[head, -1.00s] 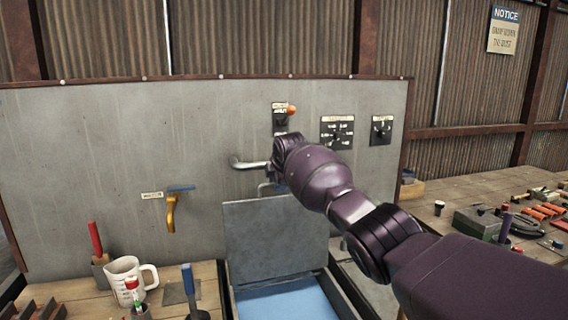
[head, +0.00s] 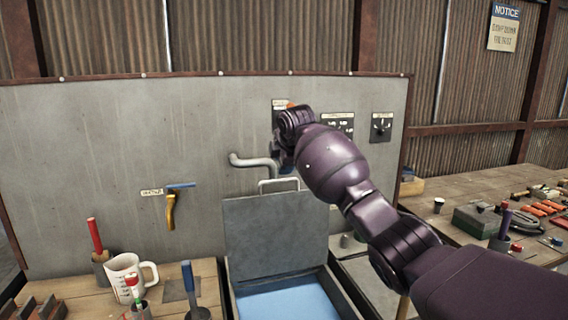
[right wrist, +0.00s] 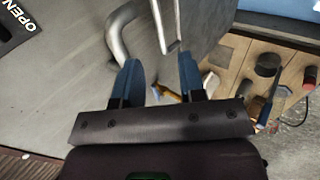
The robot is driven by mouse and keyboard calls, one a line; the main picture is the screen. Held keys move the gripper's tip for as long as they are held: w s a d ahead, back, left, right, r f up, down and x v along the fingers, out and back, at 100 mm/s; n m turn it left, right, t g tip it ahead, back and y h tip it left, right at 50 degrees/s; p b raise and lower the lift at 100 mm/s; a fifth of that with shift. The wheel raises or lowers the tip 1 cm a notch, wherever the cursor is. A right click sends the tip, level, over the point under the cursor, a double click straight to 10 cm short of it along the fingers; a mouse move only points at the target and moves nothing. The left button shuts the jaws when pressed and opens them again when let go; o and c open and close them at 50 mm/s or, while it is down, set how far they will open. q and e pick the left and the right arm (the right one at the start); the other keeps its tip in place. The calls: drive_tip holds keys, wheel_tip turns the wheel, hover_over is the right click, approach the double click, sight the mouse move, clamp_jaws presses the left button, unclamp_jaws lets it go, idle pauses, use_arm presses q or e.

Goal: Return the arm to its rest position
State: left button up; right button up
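My right arm reaches in from the lower right in the head view, in front of the grey panel. Its gripper (right wrist: 158,63) shows in the right wrist view with two blue fingers spread apart and nothing held between them. In the head view the wrist largely hides the gripper, just right of the bent metal pipe (head: 252,163). The pipe also shows beyond the fingers in the right wrist view (right wrist: 118,38). My left gripper is in neither view.
Below stands a blue-floored basin (head: 290,302) with its grey lid (head: 275,235) raised. A measuring jug (head: 122,274) stands on the left bench. The right bench (head: 470,190) holds several tools.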

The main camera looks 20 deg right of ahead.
idle(0.3)
drive_tip(key=a+r+m+t+y, duration=0.2)
drive_tip(key=a+r+m+t, duration=0.4)
drive_tip(key=r, duration=0.3)
drive_tip(key=s+d+f+m+t+y, duration=0.1)
drive_tip(key=s+d+f+m, duration=0.1)
drive_tip(key=s+f, duration=0.5)
drive_tip(key=s+d+f+m+t, duration=0.2)
drive_tip(key=s+f+m, duration=0.15)
drive_tip(key=f, duration=0.65)
drive_tip(key=s+d+f+m+t+y, duration=0.1)
drive_tip(key=s+d+f+m, duration=0.1)
drive_tip(key=s+f, duration=0.55)
drive_tip(key=s+d+f+m+g+h, duration=0.2)
drive_tip(key=s+d+f+g, duration=0.1)
drive_tip(key=s+f, duration=1.1)
drive_tip(key=s+d+f+m+g+h, duration=0.2)
drive_tip(key=s+d+f+g, duration=0.1)
drive_tip(key=s+f, duration=1.1)
drive_tip(key=s+d, duration=0.1)
drive_tip(key=s, duration=0.2)
drive_tip(key=shift+s+d+f, duration=0.3)
drive_tip(key=shift+f, duration=0.1)
